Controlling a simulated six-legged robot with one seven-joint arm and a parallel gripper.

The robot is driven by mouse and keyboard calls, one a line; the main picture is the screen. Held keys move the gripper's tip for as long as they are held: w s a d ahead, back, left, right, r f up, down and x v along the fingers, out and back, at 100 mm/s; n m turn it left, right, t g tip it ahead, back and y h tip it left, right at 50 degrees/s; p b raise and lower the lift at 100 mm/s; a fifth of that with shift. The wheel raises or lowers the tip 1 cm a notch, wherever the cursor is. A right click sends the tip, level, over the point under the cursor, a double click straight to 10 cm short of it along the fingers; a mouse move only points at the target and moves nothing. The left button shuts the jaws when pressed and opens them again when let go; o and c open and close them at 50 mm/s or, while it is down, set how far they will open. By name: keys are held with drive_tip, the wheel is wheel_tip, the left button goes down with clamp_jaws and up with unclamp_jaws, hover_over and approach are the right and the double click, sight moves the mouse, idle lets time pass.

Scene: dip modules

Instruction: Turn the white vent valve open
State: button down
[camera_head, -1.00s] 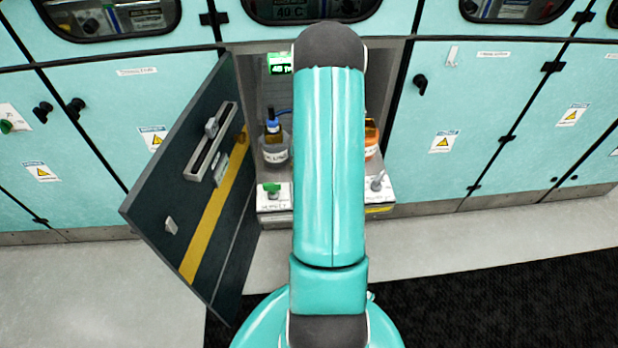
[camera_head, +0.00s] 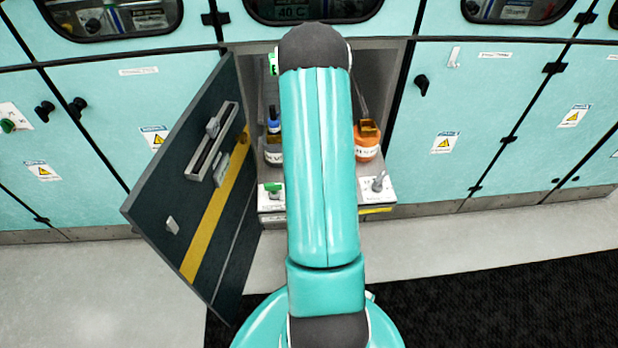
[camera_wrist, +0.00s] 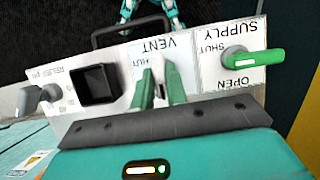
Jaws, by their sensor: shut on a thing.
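In the wrist view, the white vent valve (camera_wrist: 159,76) sits under the upside-down VENT label on the white panel (camera_wrist: 205,75). The two green fingers of my gripper (camera_wrist: 160,88) stand on either side of its handle and are shut on it. The fingers and the gripper body cover part of the handle and its markings, so its exact angle is hard to tell. In the head view my arm hides the vent valve and the gripper.
A green supply handle (camera_wrist: 250,58) is beside the vent valve. A black square socket (camera_wrist: 97,84) and a grey relief knob (camera_wrist: 40,97) are on the other side. An open dark door (camera_head: 190,190) stands left of the bay. An orange bottle (camera_head: 366,146) stands inside.

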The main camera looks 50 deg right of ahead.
drive_tip(key=c, duration=1.4)
unclamp_jaws()
drive_tip(key=shift+r, duration=0.1)
drive_tip(key=v, duration=1.3)
drive_tip(key=shift+d+r, duration=0.25)
drive_tip(key=shift+w, duration=0.15)
